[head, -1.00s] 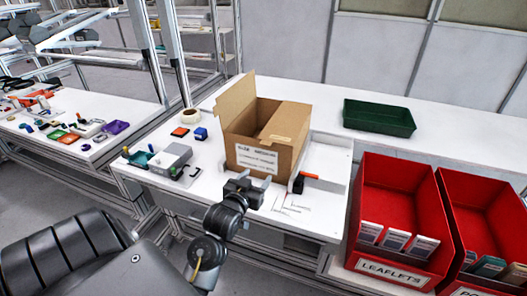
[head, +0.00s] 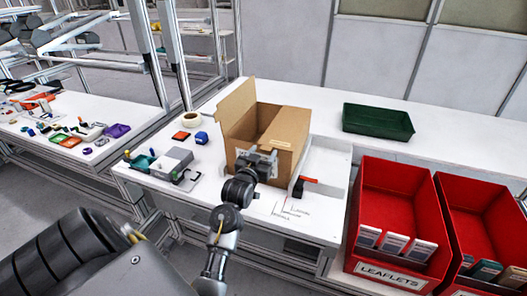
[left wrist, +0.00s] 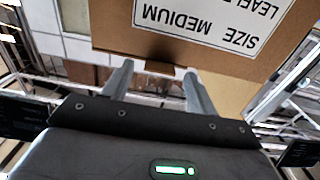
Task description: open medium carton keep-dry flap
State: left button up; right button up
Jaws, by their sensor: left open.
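The brown cardboard carton (head: 291,128) stands on the white table. One flap (head: 237,103) stands up at its left side, and another flap (head: 284,122) lies across the right part of its top. My left gripper (head: 268,156) is in front of the carton's near face, near the upper edge, and covers most of the label there. In the left wrist view the label (left wrist: 208,22) reads "SIZE MEDIUM", upside down. The left gripper (left wrist: 158,85) is open there, with its fingers apart and nothing seen between them but the carton's edge beyond. My right gripper is not in view.
A green tray (head: 378,120) lies at the back right. Red bins (head: 396,200) stand at the right, one marked LEAFLETS. A grey device (head: 170,163), a blue block (head: 201,137) and a tape roll (head: 190,119) lie left of the carton.

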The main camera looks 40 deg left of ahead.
pick_arm(q)
jog(key=shift+w+a, duration=0.1)
jog(key=shift+w, duration=0.25)
jog(key=shift+c, duration=0.5)
